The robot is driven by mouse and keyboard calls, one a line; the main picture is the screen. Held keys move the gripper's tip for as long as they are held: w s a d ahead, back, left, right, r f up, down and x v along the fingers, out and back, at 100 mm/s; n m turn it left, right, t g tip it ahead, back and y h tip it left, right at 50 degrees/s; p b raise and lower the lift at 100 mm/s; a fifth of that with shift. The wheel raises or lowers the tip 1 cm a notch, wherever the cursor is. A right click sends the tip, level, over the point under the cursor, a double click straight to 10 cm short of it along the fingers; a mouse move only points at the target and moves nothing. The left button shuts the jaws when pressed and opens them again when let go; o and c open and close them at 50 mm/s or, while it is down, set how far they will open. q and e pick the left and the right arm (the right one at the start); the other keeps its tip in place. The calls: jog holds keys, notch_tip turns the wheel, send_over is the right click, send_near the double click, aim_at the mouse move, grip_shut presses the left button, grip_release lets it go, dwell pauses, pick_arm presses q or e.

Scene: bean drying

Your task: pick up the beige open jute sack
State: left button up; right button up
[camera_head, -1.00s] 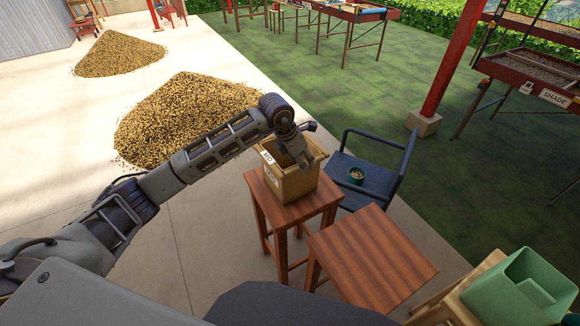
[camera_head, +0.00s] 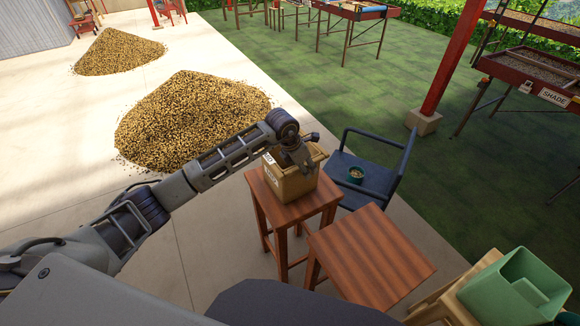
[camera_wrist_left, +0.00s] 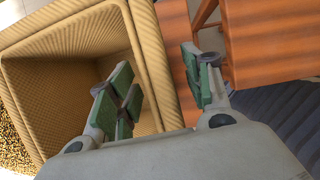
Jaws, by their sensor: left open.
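The beige open jute sack (camera_head: 288,186) stands upright on a reddish wooden stool (camera_head: 290,212), with a white label on its rim. My left gripper (camera_head: 304,166) points down at the sack's right part in the head view. In the left wrist view the open jaws (camera_wrist_left: 162,88) straddle the sack's wall (camera_wrist_left: 148,55). One green-padded finger is inside the mouth and the other is outside. A gap shows between the pads and the wall. The inside of the sack that shows looks empty. My right gripper is not in view.
A second wooden stool (camera_head: 370,258) stands close by at the front right. A green bin (camera_head: 515,290) is at the lower right. Bean piles (camera_head: 190,115) lie behind.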

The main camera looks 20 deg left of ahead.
pick_arm(q)
jog(key=shift+f+b, duration=0.25)
jog(key=shift+b, duration=0.1)
dwell(0.7)
jog(key=shift+c, duration=0.4)
grip_shut()
